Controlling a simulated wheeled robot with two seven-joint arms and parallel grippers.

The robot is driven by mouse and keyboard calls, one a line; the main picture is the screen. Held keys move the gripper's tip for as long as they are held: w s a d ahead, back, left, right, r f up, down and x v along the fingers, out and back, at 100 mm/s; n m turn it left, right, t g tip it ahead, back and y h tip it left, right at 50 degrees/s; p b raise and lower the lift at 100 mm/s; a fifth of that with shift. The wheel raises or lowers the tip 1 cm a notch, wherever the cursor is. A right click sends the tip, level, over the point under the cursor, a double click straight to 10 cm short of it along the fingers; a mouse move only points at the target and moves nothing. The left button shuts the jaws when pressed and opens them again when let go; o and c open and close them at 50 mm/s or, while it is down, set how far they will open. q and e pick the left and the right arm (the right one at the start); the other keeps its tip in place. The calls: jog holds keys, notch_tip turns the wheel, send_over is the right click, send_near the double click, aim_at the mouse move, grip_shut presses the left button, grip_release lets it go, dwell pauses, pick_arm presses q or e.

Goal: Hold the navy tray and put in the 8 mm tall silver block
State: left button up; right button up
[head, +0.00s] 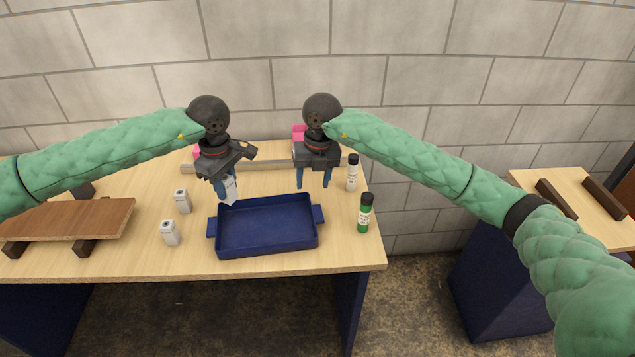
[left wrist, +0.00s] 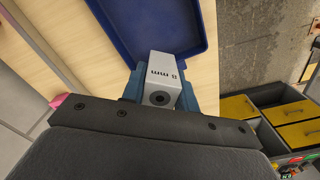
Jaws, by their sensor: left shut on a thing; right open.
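The navy tray (head: 267,226) lies on the table with a handle at each side, and it is empty. My left gripper (head: 229,194) is shut on a silver block (head: 230,189), held just above the tray's back left corner. In the left wrist view the silver block (left wrist: 160,76) is marked "8 mm" and sits between the fingers, with the navy tray (left wrist: 150,25) beyond it. My right gripper (head: 313,184) is open and empty above the table, behind the tray's back right part. Neither gripper holds the tray.
Two other silver blocks (head: 182,201) (head: 170,233) stand left of the tray. A white bottle (head: 352,173) and a green bottle (head: 365,213) stand at the right. A brown board (head: 75,219) rests on dark supports at the left. Pink items (head: 299,131) lie at the back.

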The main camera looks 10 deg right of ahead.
jog(key=shift+h, duration=0.7)
jog(key=f, duration=0.8)
jog(key=s+d+f, duration=0.1)
jog(key=f, duration=0.3)
jog(key=shift+f, duration=0.25)
jog(key=shift+c, duration=0.2)
grip_shut()
pick_arm(q)
jog(key=shift+f+m, duration=0.8)
jog(key=shift+f, duration=0.65)
send_over(239, 232)
notch_tip(239, 232, down, 10)
jog(key=shift+w+r, duration=0.1)
